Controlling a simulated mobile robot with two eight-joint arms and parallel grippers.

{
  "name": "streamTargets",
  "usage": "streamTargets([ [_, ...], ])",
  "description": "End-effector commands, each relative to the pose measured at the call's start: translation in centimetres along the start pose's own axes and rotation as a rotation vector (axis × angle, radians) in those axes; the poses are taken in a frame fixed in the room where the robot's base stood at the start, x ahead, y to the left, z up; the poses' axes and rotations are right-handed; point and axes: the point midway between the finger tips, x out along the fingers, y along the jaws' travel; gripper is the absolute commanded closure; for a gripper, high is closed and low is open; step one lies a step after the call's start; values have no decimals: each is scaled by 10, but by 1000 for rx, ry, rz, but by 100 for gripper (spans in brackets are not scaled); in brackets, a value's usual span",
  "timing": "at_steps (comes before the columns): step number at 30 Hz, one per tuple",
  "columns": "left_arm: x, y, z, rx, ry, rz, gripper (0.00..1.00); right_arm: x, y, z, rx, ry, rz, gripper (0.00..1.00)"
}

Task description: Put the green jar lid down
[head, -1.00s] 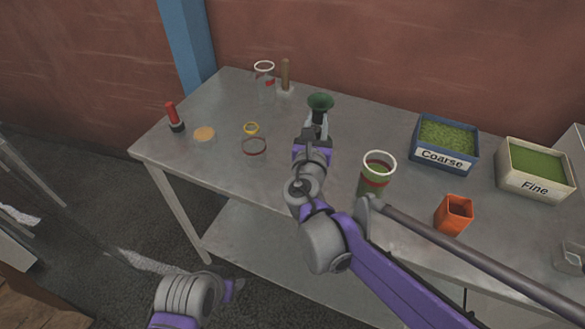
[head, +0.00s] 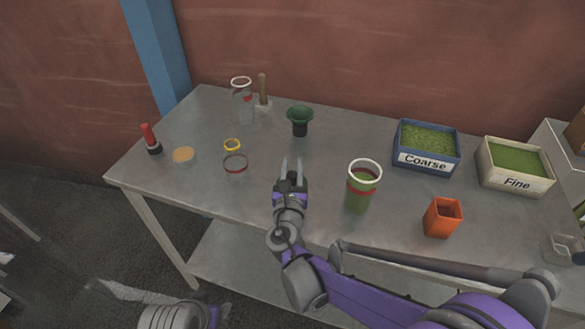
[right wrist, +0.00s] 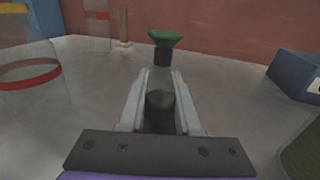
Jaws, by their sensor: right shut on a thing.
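The green flared piece (head: 300,113), the only thing that looks like a green lid, stands upright on its black neck at the middle back of the table. It also shows in the right wrist view (right wrist: 165,38), beyond my fingertips and clear of them. My right gripper (head: 291,160) is a little in front of it, low over the table. A dark rounded piece (right wrist: 160,108) sits between its fingers, well behind the tips; I cannot make out what it is. My left gripper (head: 212,314) is at the bottom edge, mostly cut off.
A clear jar with green powder (head: 358,198) and an orange square cup (head: 442,218) stand to the right. Coarse (head: 425,163) and Fine (head: 514,182) boxes stand behind.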

Motion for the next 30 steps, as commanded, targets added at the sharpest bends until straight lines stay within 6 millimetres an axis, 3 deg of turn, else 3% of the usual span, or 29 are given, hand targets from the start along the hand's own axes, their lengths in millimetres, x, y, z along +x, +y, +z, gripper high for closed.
streamTargets([
  [11, 3, 0, 2, 0, -1, 0, 38, 0, 0, -6, -1, 0, 0, 100],
  [12, 3, 0, 2, 0, -1, 0, 38, 0, 0, -6, -1, 0, 0, 62],
  [16, 2, 0, 1, 0, -1, 0, 38, 0, 0, -5, -1, 0, 1, 39],
  [27, -1, 0, 0, 0, 0, 0, 38, 0, 0, 0, -1, -1, 1, 38],
  [30, 1, 0, 0, 0, 0, 0, 38, -13, 1, -2, -1, 0, 4, 38],
])
